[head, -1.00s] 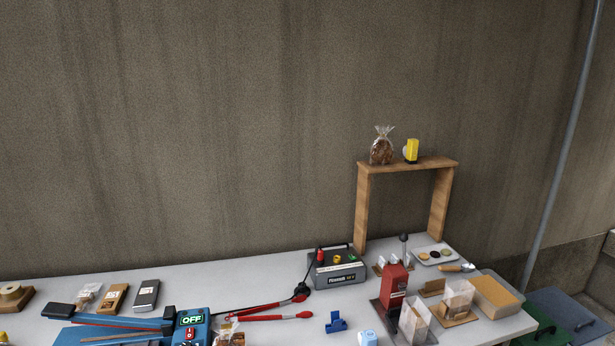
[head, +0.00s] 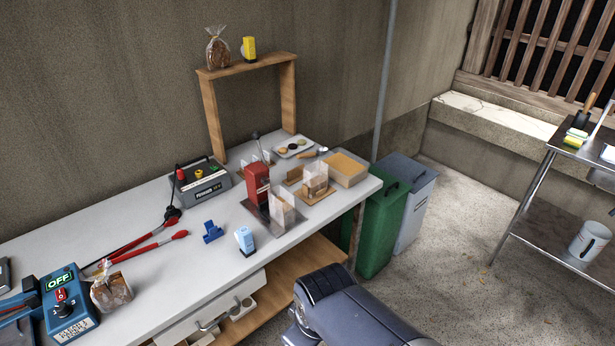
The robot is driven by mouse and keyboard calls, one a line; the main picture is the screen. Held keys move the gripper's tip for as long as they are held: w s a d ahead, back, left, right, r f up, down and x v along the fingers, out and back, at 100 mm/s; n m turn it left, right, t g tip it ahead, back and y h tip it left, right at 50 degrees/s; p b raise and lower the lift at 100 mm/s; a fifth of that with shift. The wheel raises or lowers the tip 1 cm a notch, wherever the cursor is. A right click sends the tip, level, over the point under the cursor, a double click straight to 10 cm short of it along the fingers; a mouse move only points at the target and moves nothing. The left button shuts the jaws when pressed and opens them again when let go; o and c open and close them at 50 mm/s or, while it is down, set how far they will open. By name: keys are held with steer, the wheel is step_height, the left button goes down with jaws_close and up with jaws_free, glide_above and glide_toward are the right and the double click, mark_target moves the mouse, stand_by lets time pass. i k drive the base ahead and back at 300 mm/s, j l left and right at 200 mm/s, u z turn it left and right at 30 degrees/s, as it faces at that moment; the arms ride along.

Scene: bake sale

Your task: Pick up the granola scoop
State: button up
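A small scoop (head: 309,155) with a wooden handle and a metal end lies at the far right of the white table (head: 150,215). It is between a pale tray (head: 281,151) of cookies and a bin (head: 363,178) with tan contents. It is small in the head view, and its metal end points right. My gripper is not in view. A dark grey-blue part of my arm shows at the bottom centre, apart from the table things.
A red device (head: 257,184) and bags in stands (head: 315,180) stand near the scoop. A wooden shelf frame (head: 211,120) rises behind. Green (head: 382,230) and grey bins (head: 415,205) stand at the table's right end. Open floor lies between them and a metal cart (head: 522,200).

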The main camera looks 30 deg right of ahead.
mark_target(321, 151)
steer(key=i+l+u, duration=0.1)
steer(key=i+l, duration=0.2)
steer(key=i+l+u, duration=0.1)
steer(key=i+l, duration=0.15)
steer(key=l, duration=0.25)
steer(key=i+l+u, duration=0.1)
steer(key=i+l, duration=0.2)
steer(key=i+l+u, duration=0.1)
steer(key=l, duration=0.45)
steer(key=i, duration=0.1)
